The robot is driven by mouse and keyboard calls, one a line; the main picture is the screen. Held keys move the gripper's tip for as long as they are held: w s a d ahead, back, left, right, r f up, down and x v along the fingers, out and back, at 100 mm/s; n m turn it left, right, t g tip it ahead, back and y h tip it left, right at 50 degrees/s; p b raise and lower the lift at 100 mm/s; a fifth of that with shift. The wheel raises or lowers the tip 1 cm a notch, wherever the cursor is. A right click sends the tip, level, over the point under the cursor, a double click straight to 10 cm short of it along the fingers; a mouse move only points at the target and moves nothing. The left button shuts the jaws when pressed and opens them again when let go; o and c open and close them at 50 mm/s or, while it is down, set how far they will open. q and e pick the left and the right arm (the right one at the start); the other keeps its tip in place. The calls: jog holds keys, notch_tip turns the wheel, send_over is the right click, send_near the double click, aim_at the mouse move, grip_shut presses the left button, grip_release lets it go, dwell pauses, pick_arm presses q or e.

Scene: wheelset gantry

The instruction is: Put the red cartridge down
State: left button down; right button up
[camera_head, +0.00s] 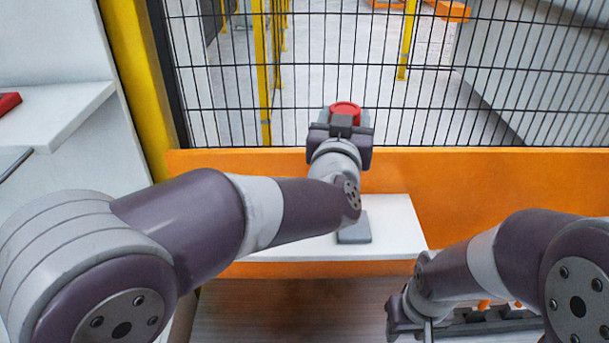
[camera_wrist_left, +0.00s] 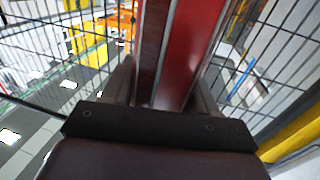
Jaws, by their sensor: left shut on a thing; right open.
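The red cartridge (camera_head: 345,107) shows as a round red top above my left gripper (camera_head: 341,122) in the head view. In the left wrist view the red cartridge (camera_wrist_left: 188,50) is a long red body with a pale stripe, held between the dark fingers. My left gripper is shut on it and holds it up in front of the wire fence, above the white shelf (camera_head: 395,225).
A grey block (camera_head: 354,228) sits on the white shelf under my left arm. An orange beam (camera_head: 500,185) runs behind the shelf, with a black wire fence (camera_head: 300,70) above. A white side shelf (camera_head: 65,115) with a red item (camera_head: 9,103) is at the left.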

pick_arm(q)
jog(key=a+f+p, duration=0.1)
jog(key=a+f, duration=0.5)
jog(key=f, duration=0.2)
jog(key=shift+s+a+f+p, duration=0.15)
jog(key=shift+a+f+p, duration=0.15)
jog(key=shift+p, duration=0.05)
jog(key=shift+c, duration=1.5)
grip_release()
jog(key=s+a+b, duration=0.2)
jog(key=s+b, duration=0.1)
jog(key=s, duration=0.9)
jog(key=shift+r, duration=0.2)
pick_arm(e)
jog(key=shift+w+a+f, duration=0.15)
jog(key=shift+w+f, duration=0.3)
jog(key=shift+f, duration=0.3)
